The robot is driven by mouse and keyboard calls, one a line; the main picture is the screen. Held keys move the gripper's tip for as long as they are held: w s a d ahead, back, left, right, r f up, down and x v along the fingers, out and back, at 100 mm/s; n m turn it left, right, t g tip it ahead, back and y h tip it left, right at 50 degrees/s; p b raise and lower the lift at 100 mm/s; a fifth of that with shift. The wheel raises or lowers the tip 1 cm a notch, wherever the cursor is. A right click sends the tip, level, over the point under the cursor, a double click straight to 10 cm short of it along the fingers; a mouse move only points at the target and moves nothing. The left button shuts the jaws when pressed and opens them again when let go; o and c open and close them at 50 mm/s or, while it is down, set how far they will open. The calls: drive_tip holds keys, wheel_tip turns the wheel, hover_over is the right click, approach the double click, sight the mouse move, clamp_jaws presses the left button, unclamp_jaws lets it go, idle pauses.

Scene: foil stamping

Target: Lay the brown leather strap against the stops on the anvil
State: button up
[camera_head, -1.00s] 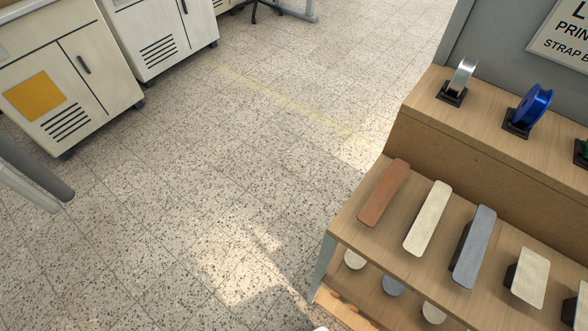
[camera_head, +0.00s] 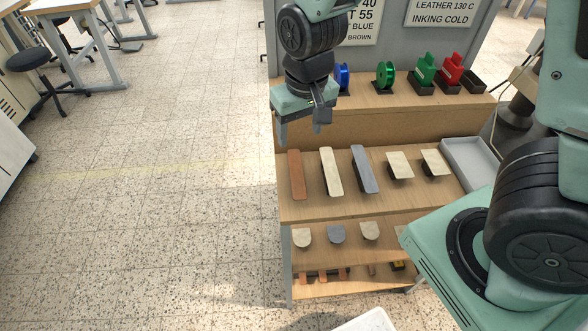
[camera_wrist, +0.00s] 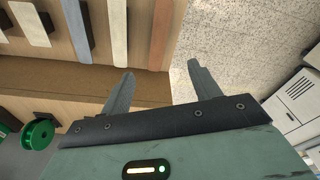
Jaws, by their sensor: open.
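The brown leather strap (camera_head: 296,174) lies at the left end of a row of straps on the shelf's middle tier. It also shows in the wrist view (camera_wrist: 162,30), beyond my gripper's fingers. My gripper (camera_head: 301,138) is open and empty, above and behind the brown strap in the head view. Its two fingers (camera_wrist: 157,88) stand well apart in the wrist view, with the shelf edge and floor between and beyond them. I see no anvil with stops in these frames.
A cream strap (camera_head: 331,171), a grey strap (camera_head: 364,169) and shorter cream pieces lie beside it. A grey tray (camera_head: 468,160) sits at the tier's right end. Foil reels (camera_head: 385,75) and colored holders stand on the upper tier. Open floor (camera_head: 150,200) lies to the left.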

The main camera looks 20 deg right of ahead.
hover_over(296, 172)
drive_tip(key=s, duration=0.1)
drive_tip(key=f, duration=0.8)
drive_tip(key=shift+s+a, duration=0.1)
drive_tip(key=shift+s, duration=0.1)
drive_tip(key=shift+w+f+p, duration=0.25)
drive_tip(key=shift+f+p, duration=0.25)
drive_tip(key=shift+f, duration=0.8)
drive_tip(key=shift+w+f+p, duration=0.2)
drive_tip(key=shift+f+p, duration=0.3)
drive_tip(key=shift+f, duration=0.8)
drive_tip(key=c, duration=1.2)
